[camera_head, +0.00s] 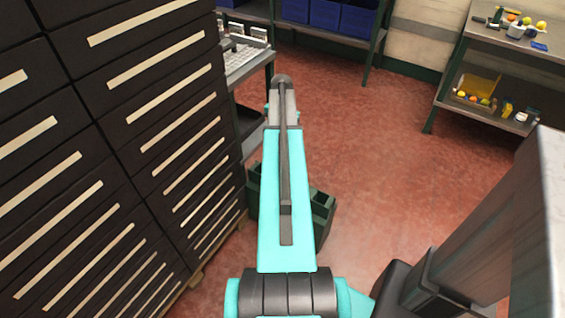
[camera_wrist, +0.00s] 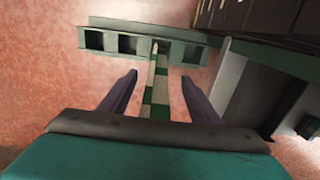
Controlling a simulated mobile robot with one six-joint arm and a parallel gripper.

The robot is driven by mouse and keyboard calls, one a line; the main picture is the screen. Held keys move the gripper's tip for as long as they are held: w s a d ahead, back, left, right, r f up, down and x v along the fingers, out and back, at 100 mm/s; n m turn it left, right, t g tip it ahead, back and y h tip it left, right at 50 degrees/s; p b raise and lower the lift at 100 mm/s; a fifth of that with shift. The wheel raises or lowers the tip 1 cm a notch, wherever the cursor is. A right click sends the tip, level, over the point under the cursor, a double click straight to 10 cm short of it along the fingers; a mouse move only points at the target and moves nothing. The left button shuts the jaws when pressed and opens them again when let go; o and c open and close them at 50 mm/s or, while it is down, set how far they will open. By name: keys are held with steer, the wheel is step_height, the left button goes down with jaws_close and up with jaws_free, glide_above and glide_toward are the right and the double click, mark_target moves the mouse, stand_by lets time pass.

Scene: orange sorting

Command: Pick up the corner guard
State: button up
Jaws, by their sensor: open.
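A long narrow strip with green and white blocks, which looks like the corner guard (camera_wrist: 161,85), shows in the wrist view. It runs from the dark green compartmented bin (camera_wrist: 183,50) towards my gripper's base. My gripper (camera_wrist: 159,76) is open, with one dark finger on each side of the strip and visible gaps between. How far the strip lies below the fingers I cannot tell. In the head view my arm hides my gripper and the strip; the green bin (camera_head: 322,213) shows partly on both sides of the arm.
Dark drawer cabinets (camera_head: 110,150) stand close on the left. A grey cart (camera_head: 244,62) with trays is beyond them. A metal shelf (camera_head: 490,110) with small items stands at the far right. The red floor (camera_head: 390,150) between is clear.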

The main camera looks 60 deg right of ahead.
stand_by(0.3)
jaws_close()
steer(key=shift+w, duration=0.1)
